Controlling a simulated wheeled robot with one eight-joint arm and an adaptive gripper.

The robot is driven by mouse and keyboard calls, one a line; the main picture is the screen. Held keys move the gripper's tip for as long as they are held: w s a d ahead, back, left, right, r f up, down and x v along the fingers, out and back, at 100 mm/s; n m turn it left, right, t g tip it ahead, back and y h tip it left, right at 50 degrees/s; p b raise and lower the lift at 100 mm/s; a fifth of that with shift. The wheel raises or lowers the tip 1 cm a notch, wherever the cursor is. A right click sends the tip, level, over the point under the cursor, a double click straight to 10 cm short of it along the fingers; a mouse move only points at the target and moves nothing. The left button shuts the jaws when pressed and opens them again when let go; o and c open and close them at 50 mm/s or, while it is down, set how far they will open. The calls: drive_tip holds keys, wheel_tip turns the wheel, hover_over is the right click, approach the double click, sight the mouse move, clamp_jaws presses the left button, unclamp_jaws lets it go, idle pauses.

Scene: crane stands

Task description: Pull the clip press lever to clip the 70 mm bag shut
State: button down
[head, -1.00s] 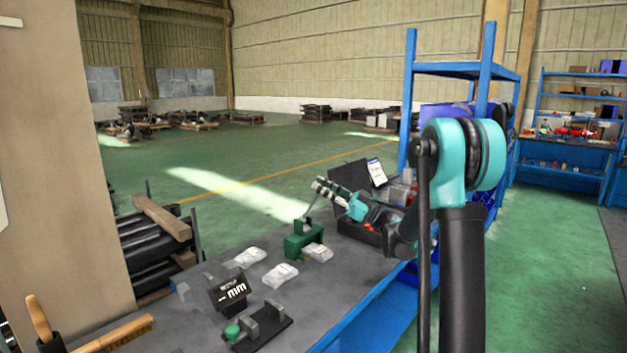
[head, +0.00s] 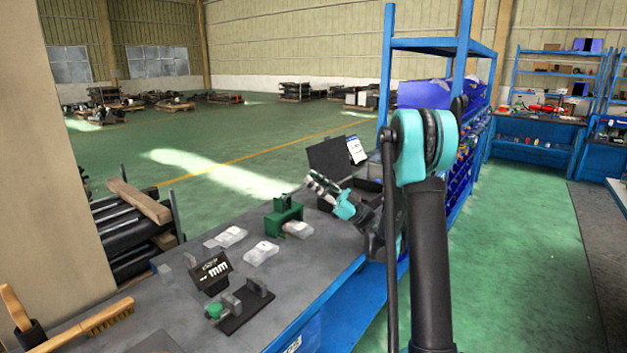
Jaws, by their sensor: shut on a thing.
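The green clip press (head: 284,218) stands on the grey bench in the head view. A pale bag (head: 298,229) lies at its right side, partly hidden by the press. I cannot tell whether its neck is clipped. My gripper (head: 313,181) is above and to the right of the press, shut on the lever's end. The lever itself is small and hard to make out there. Two other pale bags, one (head: 231,236) behind the other (head: 261,253), lie left of the press. Which bag is 70 mm cannot be read.
A black display marked "mm" (head: 211,273) and a dark fixture with grey blocks (head: 246,302) stand nearer on the bench. A brush (head: 96,322) lies at the front left. An open dark case (head: 330,157) and a blue rack (head: 388,70) are behind my arm.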

drive_tip(key=shift+w, duration=0.1)
drive_tip(key=c, duration=1.2)
unclamp_jaws()
drive_tip(key=v, duration=0.7)
drive_tip(key=shift+d+f, duration=0.2)
drive_tip(key=shift+f, duration=0.05)
